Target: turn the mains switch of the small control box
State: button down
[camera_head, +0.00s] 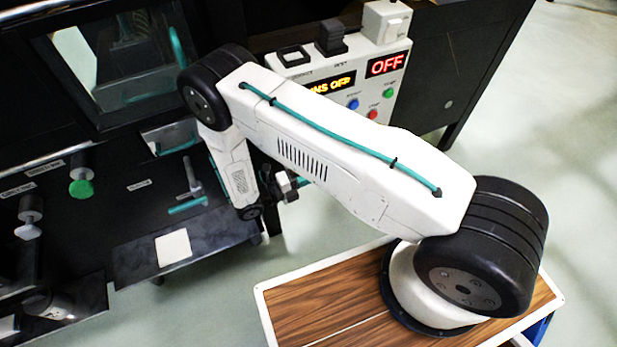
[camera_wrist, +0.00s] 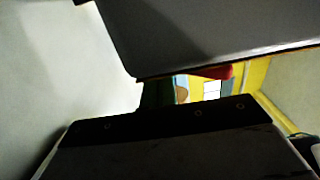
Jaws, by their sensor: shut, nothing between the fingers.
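The control box (camera_head: 398,62) is a pale console at the upper middle of the head view, partly hidden behind my arm. Its red display (camera_head: 387,65) reads OFF. An amber display (camera_head: 332,85), partly covered, ends in "NS OFF". On its top edge are a black block-shaped control (camera_head: 330,38), a black-framed part (camera_head: 293,57) and a pale grey box (camera_head: 385,22) with a white rocker. I cannot tell for sure which is the mains switch. My gripper (camera_head: 288,184) is shut and empty, below and in front of the console, partly hidden by my arm.
Blue, red and green buttons (camera_head: 389,93) sit on the console's face. A dark machine with a window (camera_head: 120,50) stands at left, with a black bench (camera_head: 130,215) below it. Open pale floor lies to the right. The wrist view is mostly filled by dark, close surfaces.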

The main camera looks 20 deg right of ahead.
jog(key=shift+d+f, duration=0.1)
jog(key=shift+d, duration=0.1)
dwell(0.3)
dwell(0.4)
jog(key=s+r, duration=0.2)
jog(key=s, duration=0.6)
jog(key=s+r, duration=0.3)
jog(key=s, duration=0.5)
jog(key=shift+d, duration=0.3)
jog(key=shift+m, duration=0.3)
